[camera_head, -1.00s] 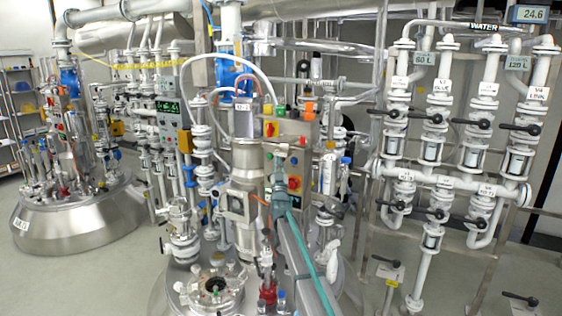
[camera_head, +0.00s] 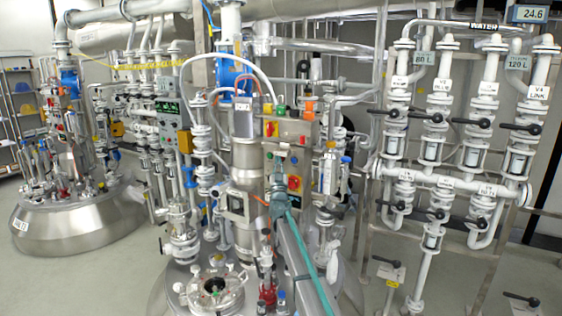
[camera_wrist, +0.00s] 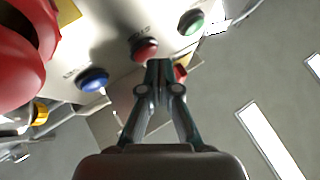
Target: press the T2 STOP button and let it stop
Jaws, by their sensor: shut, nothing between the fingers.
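In the wrist view, a red round button (camera_wrist: 145,49) sits on a pale panel between a green button (camera_wrist: 192,22) and a blue button (camera_wrist: 93,80). The labels beside the buttons are too blurred to read, so I cannot tell which is T2 STOP. My gripper (camera_wrist: 159,66) is shut and empty, its tips just beside the red button's lower right edge. I cannot tell whether they touch it. In the head view, my gripper (camera_head: 281,160) is in front of the control panel (camera_head: 292,128) on the central reactor and hides part of it.
A large red knob (camera_wrist: 22,50) is close at the left of the wrist view. Another small red part (camera_wrist: 181,72) is just right of the fingertips. White valve pipes (camera_head: 434,130) stand at the right, and another steel vessel (camera_head: 75,220) at the left.

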